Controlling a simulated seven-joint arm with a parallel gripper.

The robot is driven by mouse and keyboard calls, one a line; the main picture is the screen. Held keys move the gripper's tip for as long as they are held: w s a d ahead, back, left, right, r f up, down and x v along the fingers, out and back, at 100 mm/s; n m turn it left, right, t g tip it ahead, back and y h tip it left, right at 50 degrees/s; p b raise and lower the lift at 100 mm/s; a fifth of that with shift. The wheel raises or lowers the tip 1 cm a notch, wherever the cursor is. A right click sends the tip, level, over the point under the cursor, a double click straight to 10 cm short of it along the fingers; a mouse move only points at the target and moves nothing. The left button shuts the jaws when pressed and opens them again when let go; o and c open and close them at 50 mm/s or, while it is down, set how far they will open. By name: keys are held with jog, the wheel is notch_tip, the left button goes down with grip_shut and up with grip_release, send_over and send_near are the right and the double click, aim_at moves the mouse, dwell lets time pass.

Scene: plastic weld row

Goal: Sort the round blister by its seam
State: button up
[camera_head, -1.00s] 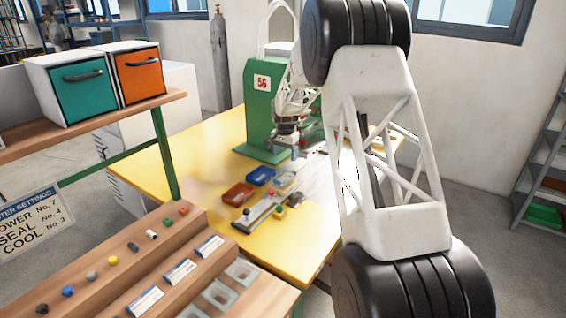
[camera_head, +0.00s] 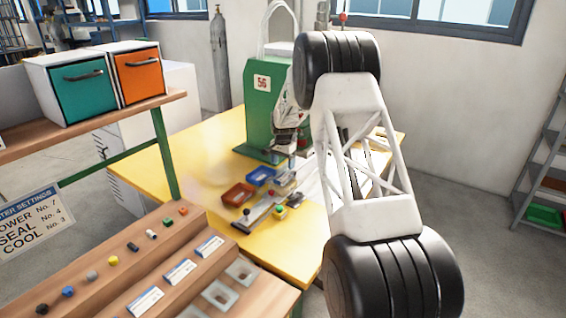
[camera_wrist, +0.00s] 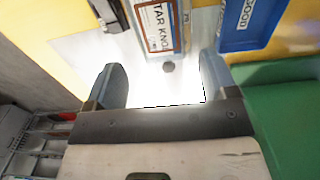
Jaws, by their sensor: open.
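My gripper (camera_wrist: 161,64) is open in the wrist view, its two dark fingers apart with nothing between their pads that I can see held.
The green machine (camera_head: 258,105) marked 56 stands close behind the trays and shows at the right of the wrist view (camera_wrist: 285,105). A metal plate with knobs (camera_head: 262,213) lies in front. The yellow table (camera_head: 285,248) is clear towards its front edge.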

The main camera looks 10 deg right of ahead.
aim_at(283, 178)
jog(key=shift+f, duration=3.45)
jog(key=c, duration=0.5)
jog(key=shift+c, duration=0.2)
jog(key=shift+r, duration=0.1)
jog(key=shift+r, duration=2.2)
jog(key=shift+r, duration=0.15)
jog(key=shift+r, duration=2.35)
